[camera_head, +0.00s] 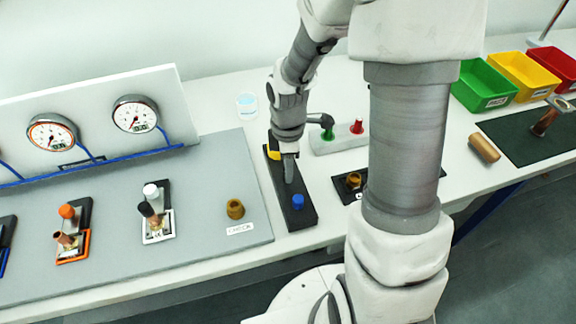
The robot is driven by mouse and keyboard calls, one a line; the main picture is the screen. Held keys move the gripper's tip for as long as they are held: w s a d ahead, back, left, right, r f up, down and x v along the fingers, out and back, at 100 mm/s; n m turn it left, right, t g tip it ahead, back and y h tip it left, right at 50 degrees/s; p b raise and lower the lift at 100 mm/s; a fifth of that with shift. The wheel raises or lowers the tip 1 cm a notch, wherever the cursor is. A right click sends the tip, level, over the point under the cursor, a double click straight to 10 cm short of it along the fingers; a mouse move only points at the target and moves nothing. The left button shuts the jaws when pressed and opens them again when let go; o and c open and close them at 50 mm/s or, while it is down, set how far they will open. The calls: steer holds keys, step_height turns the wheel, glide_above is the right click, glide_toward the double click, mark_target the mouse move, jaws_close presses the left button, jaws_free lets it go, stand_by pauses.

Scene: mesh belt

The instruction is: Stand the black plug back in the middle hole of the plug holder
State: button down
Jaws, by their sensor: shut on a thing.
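The plug holder is a long black block (303,217) on the white table, right of the grey panel. A blue plug (297,202) stands in its near end. A yellow plug (272,153) shows at its far end, partly behind my gripper. My gripper (289,178) points down over the middle of the holder, between these two plugs, and is shut on the black plug. The black plug cannot be made out against the dark fingers and holder. The middle hole is hidden, so I cannot tell whether the plug is in it or above it.
A brass fitting (353,181) sits on a black base nearby. The grey panel (205,212) with valves and gauges lies left. Coloured bins (484,105) stand far right.

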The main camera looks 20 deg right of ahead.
steer(key=shift+f+b, duration=0.4)
steer(key=shift+f, duration=0.2)
steer(key=c, duration=0.6)
jaws_free()
steer(key=shift+o, duration=0.2)
step_height(320, 180, up, 18)
steer(key=p, duration=0.2)
steer(key=shift+f, duration=0.25)
